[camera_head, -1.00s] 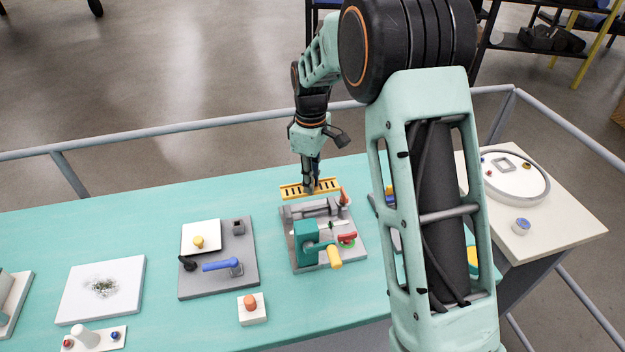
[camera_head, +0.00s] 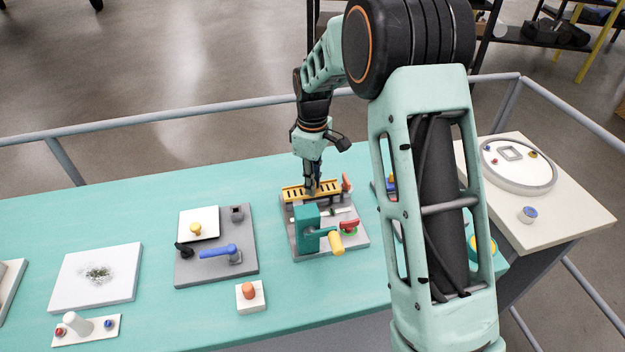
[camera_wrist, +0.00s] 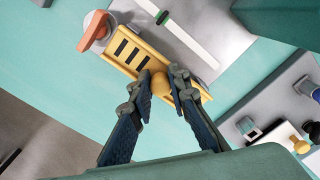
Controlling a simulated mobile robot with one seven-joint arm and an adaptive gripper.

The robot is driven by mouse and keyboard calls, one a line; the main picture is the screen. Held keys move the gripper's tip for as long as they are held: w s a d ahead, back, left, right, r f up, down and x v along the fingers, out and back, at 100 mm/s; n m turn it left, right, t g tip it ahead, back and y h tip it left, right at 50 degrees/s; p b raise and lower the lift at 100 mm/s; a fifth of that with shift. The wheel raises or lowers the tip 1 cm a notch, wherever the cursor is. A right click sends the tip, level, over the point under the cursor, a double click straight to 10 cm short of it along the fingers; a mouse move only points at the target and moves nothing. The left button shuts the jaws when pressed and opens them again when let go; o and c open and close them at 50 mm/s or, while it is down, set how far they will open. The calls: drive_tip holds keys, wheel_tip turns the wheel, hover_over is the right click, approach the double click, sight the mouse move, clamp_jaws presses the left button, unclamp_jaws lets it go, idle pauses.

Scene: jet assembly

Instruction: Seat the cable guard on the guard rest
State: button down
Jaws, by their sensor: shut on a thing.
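The cable guard is a yellow slotted strip (camera_head: 296,194) at the back edge of the grey fixture plate (camera_head: 352,238). My gripper (camera_head: 312,188) points down at its middle. In the wrist view the guard (camera_wrist: 128,50) runs diagonally, and my gripper (camera_wrist: 160,84) is shut on its rounded yellow knob. The guard overlaps the grey bar at the back of the plate, which I take as the guard rest. That bar is mostly hidden, so I cannot tell whether the guard touches it or hovers above it.
A red-orange handle (camera_head: 346,183) stands close to the guard's right end; it also shows in the wrist view (camera_wrist: 94,31). A grey board with a blue lever (camera_head: 218,251) lies left.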

drive_tip(key=shift+f, duration=0.35)
idle(0.6)
drive_tip(key=c, duration=1.8)
unclamp_jaws()
drive_tip(key=shift+o, duration=0.2)
drive_tip(key=shift+r, duration=0.15)
wheel_tip(320, 180, up, 12)
